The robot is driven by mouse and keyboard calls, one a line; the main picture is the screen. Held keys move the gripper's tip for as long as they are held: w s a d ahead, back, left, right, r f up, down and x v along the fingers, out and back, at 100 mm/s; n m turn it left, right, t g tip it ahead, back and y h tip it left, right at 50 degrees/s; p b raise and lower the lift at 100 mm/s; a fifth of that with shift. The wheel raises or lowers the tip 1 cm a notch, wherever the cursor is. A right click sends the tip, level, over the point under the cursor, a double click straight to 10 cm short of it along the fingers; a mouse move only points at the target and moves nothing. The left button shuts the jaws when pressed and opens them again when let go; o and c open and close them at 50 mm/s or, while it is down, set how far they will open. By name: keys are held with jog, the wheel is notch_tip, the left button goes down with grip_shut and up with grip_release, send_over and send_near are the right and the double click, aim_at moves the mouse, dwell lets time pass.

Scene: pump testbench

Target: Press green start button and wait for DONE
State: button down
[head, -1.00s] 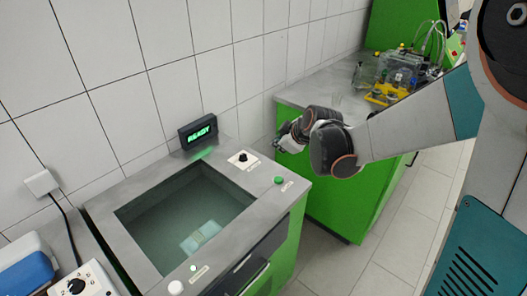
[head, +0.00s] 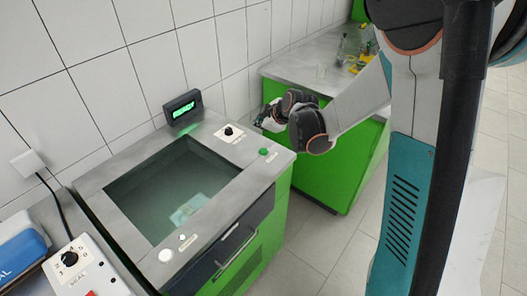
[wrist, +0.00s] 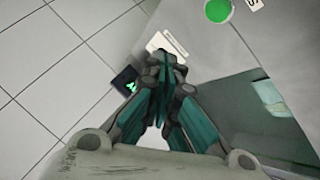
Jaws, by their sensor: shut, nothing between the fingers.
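The green start button (head: 264,151) is a small round cap on the near right corner of the tank bench's grey top. In the wrist view the green button (wrist: 217,11) is at the top edge, right of the fingertips. My gripper (head: 260,122) is above and behind the button in the head view, apart from it. In the wrist view my gripper (wrist: 165,60) has its fingers together and empty. The display (head: 182,107) behind the tank glows green and seems to read READY, though blurred. Part of the display (wrist: 126,82) shows beside the fingers in the wrist view.
A black knob (head: 229,130) on a white plate is near the button. The open tank (head: 110,195) holds a pale object under liquid. A white button (head: 165,255) is on the front edge. A second green cabinet (head: 335,165) stands behind; a sealer (head: 92,268) is at left.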

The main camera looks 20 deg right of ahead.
aim_at(262, 152)
jog(key=shift+f+b, duration=3)
jog(key=shift+f, duration=1.25)
jog(key=shift+f+b, duration=0.4)
jog(key=shift+f+b, duration=0.45)
jog(key=shift+f, duration=0.05)
jog(key=shift+r, duration=0.15)
jog(key=shift+r+p, duration=0.65)
jog(key=shift+r, duration=0.15)
jog(key=shift+r, duration=0.1)
jog(key=shift+r+p, duration=1.7)
jog(key=shift+r, duration=0.7)
